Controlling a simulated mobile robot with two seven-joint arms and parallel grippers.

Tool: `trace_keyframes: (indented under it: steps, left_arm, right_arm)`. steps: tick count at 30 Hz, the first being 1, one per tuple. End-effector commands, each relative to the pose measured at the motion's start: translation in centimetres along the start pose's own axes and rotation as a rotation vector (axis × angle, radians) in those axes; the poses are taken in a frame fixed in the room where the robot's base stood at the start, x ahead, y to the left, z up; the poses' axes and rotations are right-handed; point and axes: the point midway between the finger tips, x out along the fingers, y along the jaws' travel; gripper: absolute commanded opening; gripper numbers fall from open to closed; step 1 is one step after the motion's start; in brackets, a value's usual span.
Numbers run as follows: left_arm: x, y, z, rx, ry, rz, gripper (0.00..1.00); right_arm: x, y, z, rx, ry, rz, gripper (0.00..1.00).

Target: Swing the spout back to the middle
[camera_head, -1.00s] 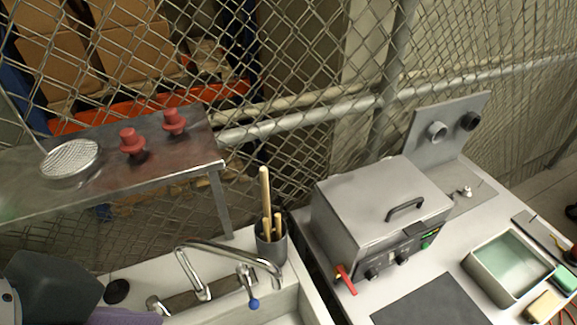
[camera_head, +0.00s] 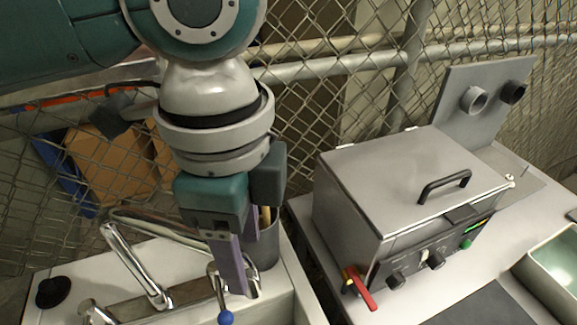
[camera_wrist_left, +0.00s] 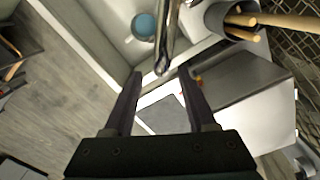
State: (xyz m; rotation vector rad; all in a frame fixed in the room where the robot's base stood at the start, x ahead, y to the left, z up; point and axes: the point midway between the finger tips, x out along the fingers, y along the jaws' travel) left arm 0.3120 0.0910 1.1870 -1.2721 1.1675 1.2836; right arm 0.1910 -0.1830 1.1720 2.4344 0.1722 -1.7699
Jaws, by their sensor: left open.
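The chrome spout (camera_head: 150,229) rises from the sink deck and reaches right in the head view, its outer part passing behind my left gripper (camera_head: 244,282). That gripper points down with its purple fingers apart at the spout's outer end. In the left wrist view the spout (camera_wrist_left: 167,35) comes from the top, and its tip lies around the gap between the open fingertips (camera_wrist_left: 160,76). I cannot tell whether a finger touches it. The tap lever with a blue knob (camera_head: 226,318) is just below the fingers in the head view. My right gripper is out of view.
A tool pot (camera_head: 264,245) with wooden handles stands close behind the gripper. A grey lidded tank (camera_head: 385,190) with a red lever (camera_head: 360,289) stands to the right. A wire fence (camera_head: 330,80) closes the back. The white sink (camera_wrist_left: 112,28) lies beside the spout.

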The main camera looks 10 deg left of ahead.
Motion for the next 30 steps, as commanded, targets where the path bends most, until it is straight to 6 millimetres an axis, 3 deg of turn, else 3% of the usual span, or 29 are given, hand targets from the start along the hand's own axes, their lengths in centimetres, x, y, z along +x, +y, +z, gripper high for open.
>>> trace_keyframes:
  steps: [9, 21, 30]
  left_arm:
    - [5.5, 0.0, -0.1, 0.0, 0.0, 0.0, 0.57]
    - [6.8, 0.0, -0.1, 0.001, 0.002, -0.003, 0.57]
    - [6.7, 0.0, -0.1, 0.001, 0.002, -0.003, 0.26]
  right_arm:
    - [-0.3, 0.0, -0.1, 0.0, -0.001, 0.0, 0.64]
    - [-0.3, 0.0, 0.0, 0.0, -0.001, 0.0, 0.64]
    - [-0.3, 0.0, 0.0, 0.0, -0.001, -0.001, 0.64]
